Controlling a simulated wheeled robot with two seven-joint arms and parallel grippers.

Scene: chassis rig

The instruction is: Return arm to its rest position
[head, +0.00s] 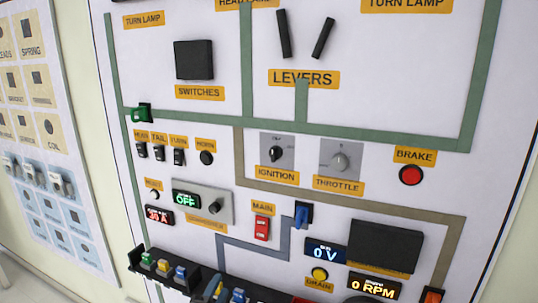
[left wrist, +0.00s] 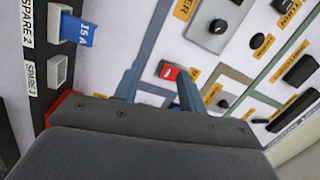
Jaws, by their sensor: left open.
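My left gripper (left wrist: 157,85) shows in the left wrist view. I cannot make out the left gripper clearly in the head view. My right gripper shows in neither view.
The upright white panel (head: 350,105) fills the head view, with switches, levers, an ignition knob (head: 277,154) and a red brake button (head: 411,175). A dark fuse rail (head: 180,275) juts out at lower left. A blue 15 A fuse (left wrist: 76,30) sits near the left gripper.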

